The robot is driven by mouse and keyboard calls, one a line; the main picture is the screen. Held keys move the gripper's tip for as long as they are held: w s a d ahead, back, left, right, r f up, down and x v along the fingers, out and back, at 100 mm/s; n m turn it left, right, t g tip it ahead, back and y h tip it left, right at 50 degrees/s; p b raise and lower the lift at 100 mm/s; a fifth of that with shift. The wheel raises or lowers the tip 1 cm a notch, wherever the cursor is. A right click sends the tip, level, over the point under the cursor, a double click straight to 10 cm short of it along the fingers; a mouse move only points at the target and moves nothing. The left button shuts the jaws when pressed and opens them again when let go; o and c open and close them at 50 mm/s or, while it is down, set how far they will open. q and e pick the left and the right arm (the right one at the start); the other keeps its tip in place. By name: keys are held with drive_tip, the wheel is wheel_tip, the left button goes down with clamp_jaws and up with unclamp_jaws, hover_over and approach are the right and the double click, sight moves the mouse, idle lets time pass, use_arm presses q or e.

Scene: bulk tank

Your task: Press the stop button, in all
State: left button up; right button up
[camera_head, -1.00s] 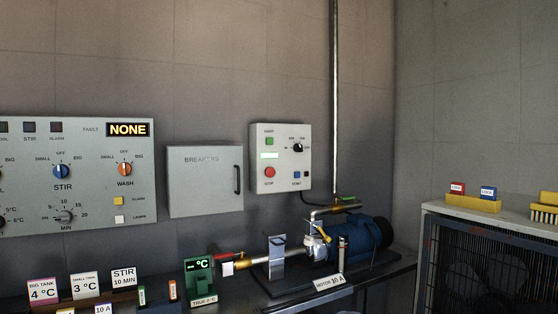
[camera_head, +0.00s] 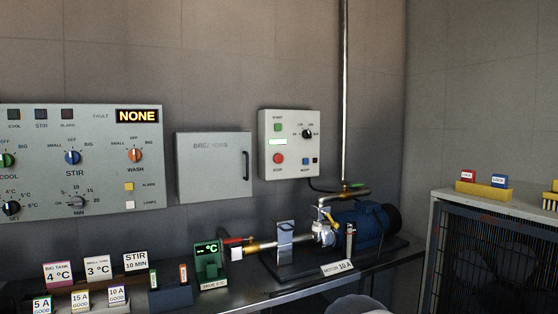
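The red stop button (camera_head: 278,158) is on the lower left of a small pale control box (camera_head: 299,145) on the back wall. A green start button (camera_head: 278,128) sits above it, with a lit pale display (camera_head: 278,142) between them. A black knob (camera_head: 307,134) is at the box's upper right, and a small blue button (camera_head: 306,161) and a dark one are at its lower right. Nothing covers the red button. Neither of my grippers is in view.
A motor and pump (camera_head: 365,225) with pipes stand on the bench below the box. A closed breaker cabinet (camera_head: 213,167) and a large control panel (camera_head: 103,165) reading NONE hang to the left. Label cards (camera_head: 97,268) stand on the bench. A caged unit (camera_head: 490,250) is at right.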

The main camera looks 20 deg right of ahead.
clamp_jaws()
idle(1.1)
